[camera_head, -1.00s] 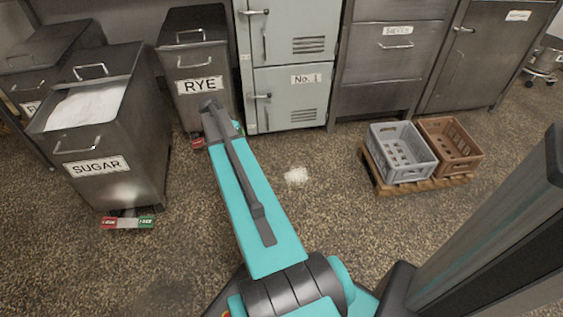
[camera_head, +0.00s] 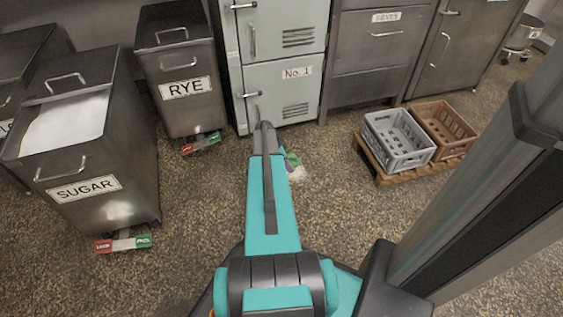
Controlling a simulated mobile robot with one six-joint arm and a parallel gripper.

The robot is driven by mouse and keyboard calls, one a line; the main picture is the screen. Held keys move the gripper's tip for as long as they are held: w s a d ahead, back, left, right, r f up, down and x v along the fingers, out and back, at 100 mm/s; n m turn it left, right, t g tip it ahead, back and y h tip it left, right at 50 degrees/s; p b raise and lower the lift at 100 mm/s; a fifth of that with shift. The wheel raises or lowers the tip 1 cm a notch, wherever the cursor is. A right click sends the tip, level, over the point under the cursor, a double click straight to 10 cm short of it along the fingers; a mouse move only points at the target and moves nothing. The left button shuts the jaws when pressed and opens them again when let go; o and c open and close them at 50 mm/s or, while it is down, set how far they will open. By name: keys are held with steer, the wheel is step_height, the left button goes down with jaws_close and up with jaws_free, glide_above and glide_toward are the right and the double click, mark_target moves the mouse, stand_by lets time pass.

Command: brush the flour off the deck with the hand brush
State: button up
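A small pale patch of flour (camera_head: 299,174) lies on the speckled brown deck (camera_head: 335,215), just right of the far end of my arm. The arm reaches forward and down, and may cover part of the patch. My gripper is hidden behind the arm, so its fingers do not show. A small green and dark piece (camera_head: 291,160) sticks out on the right of the arm's end, beside the flour. I cannot tell whether it is part of my wrist or something held. The hand brush cannot be clearly made out.
A sugar bin (camera_head: 135,180) and a rye bin (camera_head: 187,112) stand at left, with red-and-green pedals low in front. A pale locker (camera_head: 290,95) and steel cabinets line the back. A grey crate (camera_head: 400,155) and a brown crate (camera_head: 455,140) sit on a pallet at right.

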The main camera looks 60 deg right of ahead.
steer(key=shift+s+f, duration=0.2)
steer(key=shift+s, duration=0.05)
steer(key=shift+d, duration=0.1)
steer(key=shift+f, duration=0.1)
